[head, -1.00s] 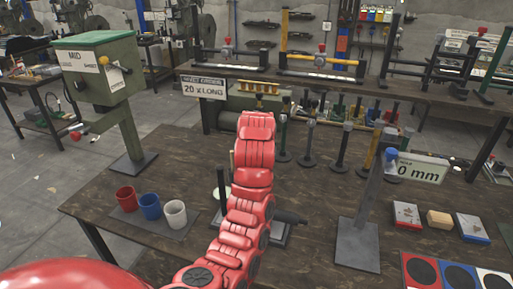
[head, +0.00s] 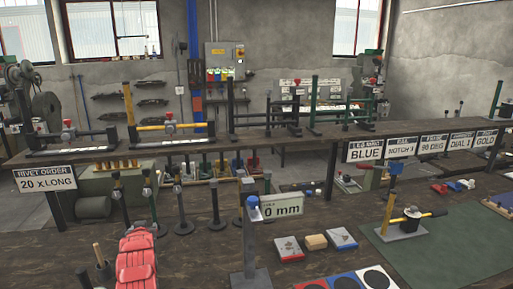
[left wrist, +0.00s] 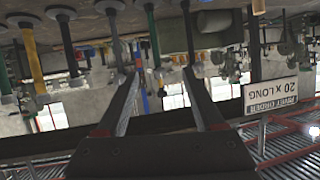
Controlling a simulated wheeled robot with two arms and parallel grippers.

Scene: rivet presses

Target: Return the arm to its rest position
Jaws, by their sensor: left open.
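My left arm (head: 137,258) shows as red segments at the lower left of the head view, over the dark workbench. Its gripper cannot be made out there. In the left wrist view my left gripper (left wrist: 160,74) has its two dark fingers spread apart, with nothing held between them. That view is upside down, with several posts beyond the fingertips and the rivet order sign (left wrist: 271,97) to the right of the fingers. The same sign shows in the head view (head: 45,182) at the far left. My right arm is not in view.
The dark workbench (head: 200,258) holds several upright posts (head: 215,205). A blue-topped stand (head: 250,255) with a 0 mm sign (head: 282,206) is right of my arm. A raised shelf (head: 230,140) with rivet presses runs behind. A green mat (head: 450,245) lies at right.

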